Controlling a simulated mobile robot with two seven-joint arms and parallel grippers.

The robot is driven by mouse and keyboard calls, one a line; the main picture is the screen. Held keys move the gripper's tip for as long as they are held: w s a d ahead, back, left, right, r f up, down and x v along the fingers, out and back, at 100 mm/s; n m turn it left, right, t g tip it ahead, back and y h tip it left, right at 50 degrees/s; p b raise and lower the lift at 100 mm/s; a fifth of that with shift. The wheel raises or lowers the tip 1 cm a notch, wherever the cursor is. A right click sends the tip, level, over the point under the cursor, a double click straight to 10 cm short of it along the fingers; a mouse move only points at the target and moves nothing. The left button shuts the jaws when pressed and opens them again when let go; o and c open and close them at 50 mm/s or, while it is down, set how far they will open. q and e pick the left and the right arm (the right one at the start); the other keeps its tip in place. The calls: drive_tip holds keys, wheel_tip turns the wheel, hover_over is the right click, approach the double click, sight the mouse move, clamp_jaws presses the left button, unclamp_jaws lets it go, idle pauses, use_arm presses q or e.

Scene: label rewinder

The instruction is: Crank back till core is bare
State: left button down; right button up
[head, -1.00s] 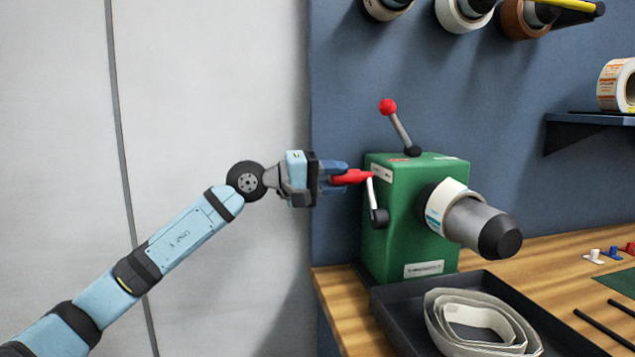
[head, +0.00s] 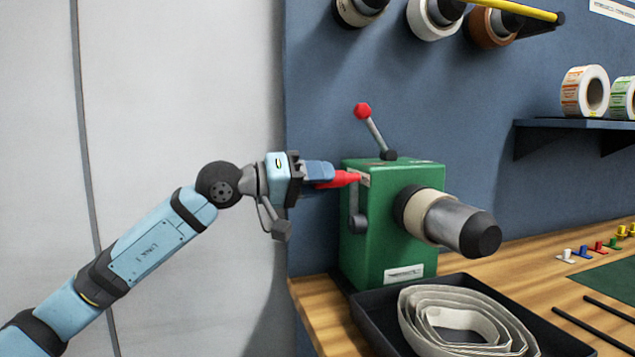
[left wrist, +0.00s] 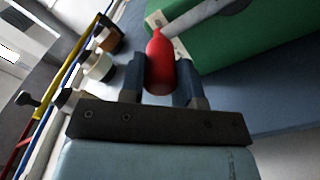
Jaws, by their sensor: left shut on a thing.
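The green rewinder (head: 385,245) stands at the table's left end. My left gripper (head: 325,174) is shut on the red crank handle (head: 345,178); the left wrist view shows the red handle (left wrist: 160,62) between the two fingers. The grey crank arm (head: 357,210) hangs down from the handle to a dark hub on the machine's left side. A tan roll or core (head: 411,213) sits around the grey spindle (head: 450,222), next to the green body. A loose coil of pale strip (head: 460,322) lies in the black tray (head: 372,318). My right gripper is not in view.
A lever with a red knob (head: 363,111) stands on the machine's top. Rolls of tape (head: 435,18) hang on the blue wall above. Label rolls (head: 585,90) stand on a dark shelf (head: 572,127). Small coloured pegs (head: 600,246) and a green mat lie on the table at right.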

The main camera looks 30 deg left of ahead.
use_arm(q)
drive_tip(key=shift+s+d, duration=0.1)
drive_tip(key=shift+d, duration=0.05)
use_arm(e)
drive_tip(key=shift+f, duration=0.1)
use_arm(q)
drive_tip(key=c, duration=0.8)
unclamp_jaws()
drive_tip(key=shift+s+a, duration=0.15)
drive_tip(key=shift+a, duration=0.1)
drive_tip(key=b+v, duration=0.4)
drive_tip(key=v, duration=0.9)
drive_tip(key=shift+s, duration=0.15)
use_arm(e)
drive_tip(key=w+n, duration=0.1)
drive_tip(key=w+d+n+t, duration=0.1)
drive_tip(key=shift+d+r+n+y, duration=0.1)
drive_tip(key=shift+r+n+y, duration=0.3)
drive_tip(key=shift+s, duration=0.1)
